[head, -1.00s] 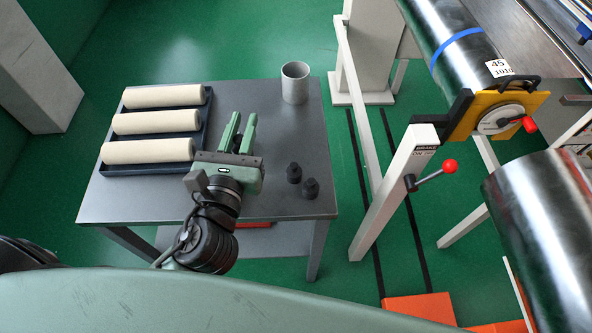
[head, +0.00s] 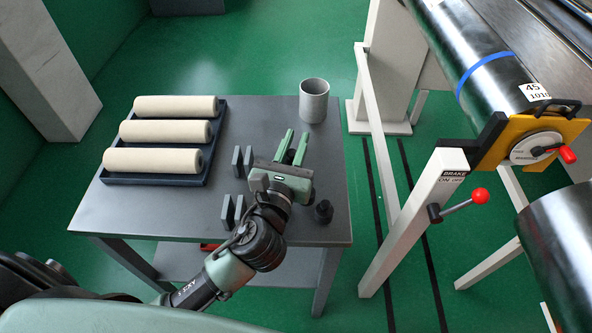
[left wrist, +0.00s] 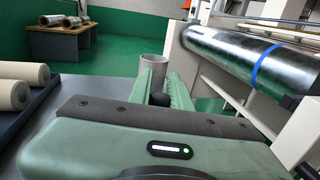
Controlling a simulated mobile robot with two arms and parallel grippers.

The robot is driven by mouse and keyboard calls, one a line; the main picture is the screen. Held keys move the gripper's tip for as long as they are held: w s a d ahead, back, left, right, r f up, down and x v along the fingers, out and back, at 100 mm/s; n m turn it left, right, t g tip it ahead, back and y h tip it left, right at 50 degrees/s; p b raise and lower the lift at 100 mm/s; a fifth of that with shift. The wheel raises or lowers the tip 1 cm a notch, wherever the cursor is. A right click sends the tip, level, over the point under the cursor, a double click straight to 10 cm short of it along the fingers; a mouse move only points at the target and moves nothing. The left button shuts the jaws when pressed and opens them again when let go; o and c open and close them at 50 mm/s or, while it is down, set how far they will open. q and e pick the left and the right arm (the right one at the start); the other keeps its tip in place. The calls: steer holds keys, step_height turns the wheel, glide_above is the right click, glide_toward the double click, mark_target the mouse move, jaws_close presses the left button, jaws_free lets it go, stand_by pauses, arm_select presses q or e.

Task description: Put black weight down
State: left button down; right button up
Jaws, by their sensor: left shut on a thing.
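My left gripper (head: 296,134) is over the right part of the grey table (head: 190,222), with its fingers pointing away toward the back. It is shut on a black weight (left wrist: 158,99), whose dark rounded top shows between the green fingers in the left wrist view. In the head view the held weight is mostly hidden by the gripper. Another black weight (head: 323,212) stands on the table just right of the gripper body. I cannot tell the height of the held weight above the table. My right gripper is not in view.
A grey cup (head: 314,103) stands at the table's back right corner. A dark tray (head: 150,181) with cream rolls (head: 160,161) lies at the left. Dark upright plates (head: 237,162) stand left of the gripper. A brake lever (head: 461,204) and roller frame are at the right.

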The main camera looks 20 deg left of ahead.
arm_select(q)
step_height(320, 180, down, 3)
steer(key=shift+f+b, duration=0.15)
steer(key=shift+b, duration=0.2)
steer(key=shift+f+b, duration=0.65)
steer(key=shift+f, duration=1.3)
steer(key=shift+f, duration=0.1)
steer(key=c, duration=1.6)
jaws_free()
steer(key=shift+f, duration=0.1)
